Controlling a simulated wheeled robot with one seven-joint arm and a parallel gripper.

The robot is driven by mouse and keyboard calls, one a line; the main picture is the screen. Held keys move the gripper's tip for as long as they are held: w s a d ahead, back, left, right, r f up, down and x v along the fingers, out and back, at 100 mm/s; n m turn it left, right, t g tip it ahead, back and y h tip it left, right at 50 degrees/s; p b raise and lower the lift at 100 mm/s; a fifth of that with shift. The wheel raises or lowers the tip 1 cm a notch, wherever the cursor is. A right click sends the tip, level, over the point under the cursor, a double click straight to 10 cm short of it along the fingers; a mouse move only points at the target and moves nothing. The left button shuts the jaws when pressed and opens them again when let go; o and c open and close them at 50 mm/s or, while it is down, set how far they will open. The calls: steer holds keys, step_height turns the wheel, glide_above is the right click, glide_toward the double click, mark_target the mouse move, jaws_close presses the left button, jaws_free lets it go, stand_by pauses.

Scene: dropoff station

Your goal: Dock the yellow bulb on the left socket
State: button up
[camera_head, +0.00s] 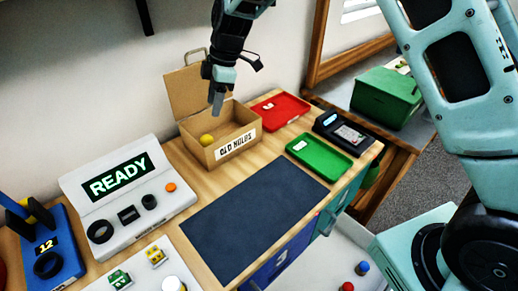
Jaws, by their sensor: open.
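A light grey console (118,232) with a "READY" screen (119,176) stands left of the box. I cannot tell which is the left socket.
A dark mat (253,218) lies clear in the middle of the table. A red tray (279,109), a green tray (319,157) and a black device (343,132) are at the right. A blue stand (50,255) and a white plate (140,276) with small parts are front left.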

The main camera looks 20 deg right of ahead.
steer(key=s+a+r+m, duration=0.1)
steer(key=s+r+m, duration=0.2)
steer(key=s, duration=0.8)
steer(key=s+r+m, duration=0.3)
steer(key=s, duration=0.8)
steer(key=s+d+m+h, duration=0.1)
steer(key=s+d+m, duration=0.1)
steer(key=s, duration=0.5)
steer(key=s+d+f+m+h, duration=0.1)
steer(key=s+d+m, duration=0.1)
steer(key=s+d, duration=0.2)
steer(key=s, duration=0.3)
steer(key=shift+s+f+h, duration=0.15)
steer(key=shift+s+h, duration=0.05)
steer(key=shift+h, duration=0.2)
